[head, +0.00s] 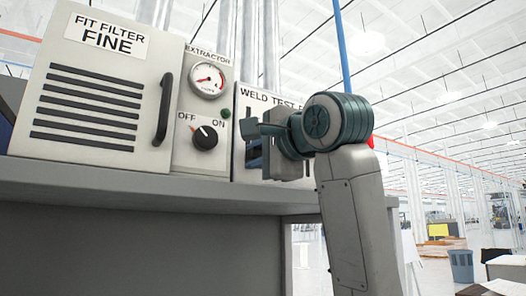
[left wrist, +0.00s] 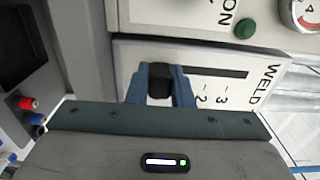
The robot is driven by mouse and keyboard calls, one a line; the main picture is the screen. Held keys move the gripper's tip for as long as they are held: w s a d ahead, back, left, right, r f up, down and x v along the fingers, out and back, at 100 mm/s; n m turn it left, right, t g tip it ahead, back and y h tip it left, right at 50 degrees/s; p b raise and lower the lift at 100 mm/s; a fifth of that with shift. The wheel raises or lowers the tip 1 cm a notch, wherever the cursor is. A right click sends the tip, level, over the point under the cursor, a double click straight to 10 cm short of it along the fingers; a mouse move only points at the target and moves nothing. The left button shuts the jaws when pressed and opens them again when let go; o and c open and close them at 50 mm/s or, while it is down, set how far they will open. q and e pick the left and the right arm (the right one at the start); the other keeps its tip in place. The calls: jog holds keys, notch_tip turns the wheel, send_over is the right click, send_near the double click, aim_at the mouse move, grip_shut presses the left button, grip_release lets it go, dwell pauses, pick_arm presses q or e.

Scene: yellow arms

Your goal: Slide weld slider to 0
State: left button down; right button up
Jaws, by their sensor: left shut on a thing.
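The weld test panel (head: 262,93) is a white box at the right end of the shelf. It also shows in the left wrist view (left wrist: 130,52), with a dark straight slot and marks 3 and 2. The black slider knob (left wrist: 160,88) sits in the slot, past the 2 mark on the side away from the WELD lettering. The blue fingers of my left gripper (left wrist: 161,72) are on both sides of the knob, shut on it. In the head view my left gripper (head: 255,148) is in front of the panel and hides the knob. The lower marks are hidden by the gripper.
Left of the panel are the extractor unit with a gauge (head: 208,79), an OFF/ON dial (head: 205,137), a green button (head: 225,113), and the filter box (head: 95,85) with a dark handle (head: 163,108). All stand on a grey shelf (head: 130,183).

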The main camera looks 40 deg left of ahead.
pick_arm(q)
jog(key=c, duration=1.5)
grip_release()
jog(key=shift+f, duration=0.4)
jog(key=shift+c, duration=0.2)
jog(key=shift+o, duration=1.3)
jog(key=shift+s+a+r, duration=0.1)
jog(key=shift+a, duration=0.05)
jog(key=shift+d, duration=0.25)
jog(key=b+v, duration=0.5)
jog(key=v, duration=0.5)
jog(key=shift+b, duration=0.35)
pick_arm(e)
jog(key=f, duration=0.1)
jog(key=w+f, duration=0.1)
jog(key=f, duration=0.3)
jog(key=shift+w+d+f, duration=0.2)
jog(key=shift+w+d, duration=0.05)
jog(key=shift+w, duration=0.05)
pick_arm(q)
jog(key=shift+s+d, duration=0.15)
jog(key=shift+d, duration=0.05)
pick_arm(e)
jog(key=shift+s+d, duration=0.1)
jog(key=shift+s, duration=0.05)
pick_arm(q)
jog(key=shift+a, duration=0.1)
pick_arm(e)
jog(key=shift+d, duration=0.25)
